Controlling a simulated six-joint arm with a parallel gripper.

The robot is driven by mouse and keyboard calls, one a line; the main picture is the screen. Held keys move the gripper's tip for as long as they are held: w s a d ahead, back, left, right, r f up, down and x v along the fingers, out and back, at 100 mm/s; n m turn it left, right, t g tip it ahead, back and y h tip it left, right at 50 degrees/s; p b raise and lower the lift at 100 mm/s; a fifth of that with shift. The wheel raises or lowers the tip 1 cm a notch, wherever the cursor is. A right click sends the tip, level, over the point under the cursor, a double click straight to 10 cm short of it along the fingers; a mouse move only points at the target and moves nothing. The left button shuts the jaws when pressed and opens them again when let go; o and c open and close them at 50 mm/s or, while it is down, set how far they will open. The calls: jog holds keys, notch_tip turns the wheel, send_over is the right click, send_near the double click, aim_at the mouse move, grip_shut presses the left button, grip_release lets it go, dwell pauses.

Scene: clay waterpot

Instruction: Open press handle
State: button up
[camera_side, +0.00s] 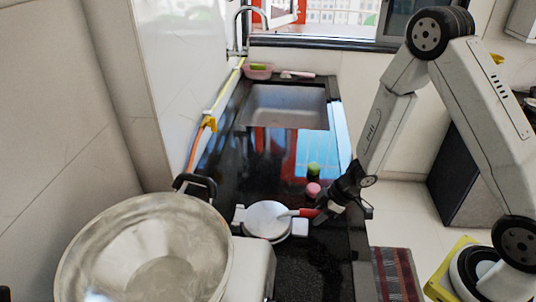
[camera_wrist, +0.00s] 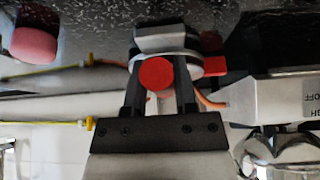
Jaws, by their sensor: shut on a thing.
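The press is a round white appliance (camera_side: 267,219) on the dark counter, with a red-tipped press handle (camera_side: 303,213) reaching to its right. My gripper (camera_side: 322,212) is at the handle's red end, coming in from the right. In the wrist view the red round handle end (camera_wrist: 156,74) sits between the two dark fingers of my gripper (camera_wrist: 157,82), which are shut on it. The handle looks low and close to level across the press. Part of the handle is hidden by my fingers.
A large metal bowl (camera_side: 150,262) stands at the front left. A pink round item (camera_side: 313,190) and a green one (camera_side: 313,169) stand just behind my gripper. A sink (camera_side: 286,106) lies farther back. The counter's right edge runs beneath my wrist.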

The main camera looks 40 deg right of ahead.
aim_at(313, 210)
jog(key=shift+w+a+r, duration=0.15)
jog(key=shift+r, duration=0.6)
jog(key=shift+w+a+r, duration=0.15)
jog(key=shift+r, duration=0.55)
jog(key=shift+r, duration=0.1)
jog(key=shift+w+a+r, duration=0.15)
jog(key=shift+r, duration=0.4)
jog(key=shift+w+a+r, duration=0.15)
jog(key=shift+a+r, duration=0.05)
jog(key=shift+r, duration=0.3)
jog(key=shift+w+a+r, duration=0.15)
jog(key=shift+r, duration=0.4)
jog(key=shift+r, duration=0.1)
jog(key=shift+w+a+r, duration=0.2)
jog(key=shift+r, duration=0.3)
jog(key=shift+w+a+r, duration=0.25)
jog(key=shift+r, duration=0.2)
jog(key=shift+w+a+r, duration=0.2)
jog(key=shift+r, duration=0.3)
jog(key=shift+r, duration=0.1)
